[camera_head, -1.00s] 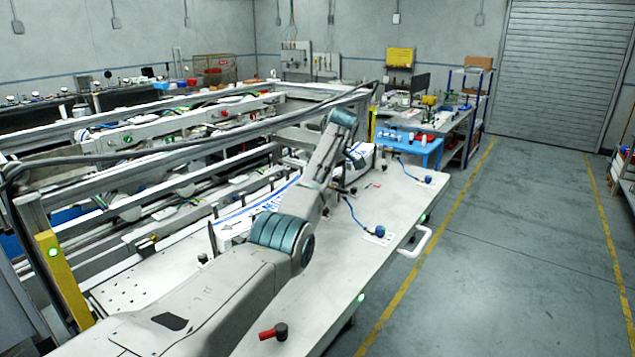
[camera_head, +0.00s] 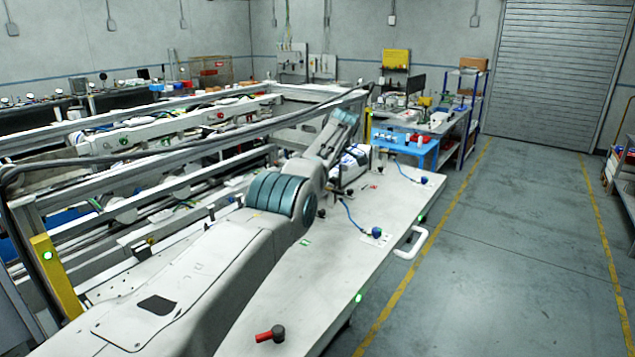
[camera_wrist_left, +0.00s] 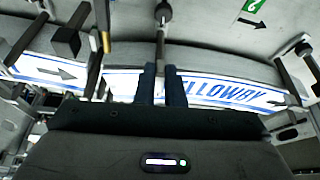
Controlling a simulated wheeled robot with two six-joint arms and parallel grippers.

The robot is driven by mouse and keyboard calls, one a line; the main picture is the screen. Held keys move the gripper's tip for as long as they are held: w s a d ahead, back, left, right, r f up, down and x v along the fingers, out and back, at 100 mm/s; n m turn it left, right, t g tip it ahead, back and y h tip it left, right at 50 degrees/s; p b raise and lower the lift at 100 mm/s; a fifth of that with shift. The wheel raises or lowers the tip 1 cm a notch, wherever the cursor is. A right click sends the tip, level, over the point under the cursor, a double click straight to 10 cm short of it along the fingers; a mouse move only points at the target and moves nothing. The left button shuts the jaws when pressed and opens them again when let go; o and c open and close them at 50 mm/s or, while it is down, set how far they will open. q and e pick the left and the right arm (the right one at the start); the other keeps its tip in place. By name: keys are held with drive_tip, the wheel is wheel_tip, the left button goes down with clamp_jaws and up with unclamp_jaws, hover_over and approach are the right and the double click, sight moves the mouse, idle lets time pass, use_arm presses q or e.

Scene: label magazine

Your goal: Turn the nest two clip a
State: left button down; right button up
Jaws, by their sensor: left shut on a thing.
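In the left wrist view my left gripper (camera_wrist_left: 162,84) is shut on the lower end of a slim metal clip (camera_wrist_left: 161,42) with a dark round knob at its top. The clip stands across a white label strip (camera_wrist_left: 235,92) with blue lettering that reads in part "LLOWAY". A green mark with a white "2" (camera_wrist_left: 252,6) and a black arrow lie at the upper right. In the head view my left arm spans the bench and hides the gripper and the clip. My right gripper is in neither view.
Dark posts and brackets (camera_wrist_left: 72,38) stand left of the clip, and another bracket (camera_wrist_left: 295,65) stands to the right. On the white bench (camera_head: 330,265) are a red-handled knob (camera_head: 271,334) and a blue knob (camera_head: 376,233). Metal rails (camera_head: 150,133) run along the bench's left side.

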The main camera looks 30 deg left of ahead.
use_arm(q)
drive_tip(key=shift+r, duration=0.15)
idle(0.4)
drive_tip(key=c, duration=1.5)
unclamp_jaws()
drive_tip(key=shift+d, duration=0.1)
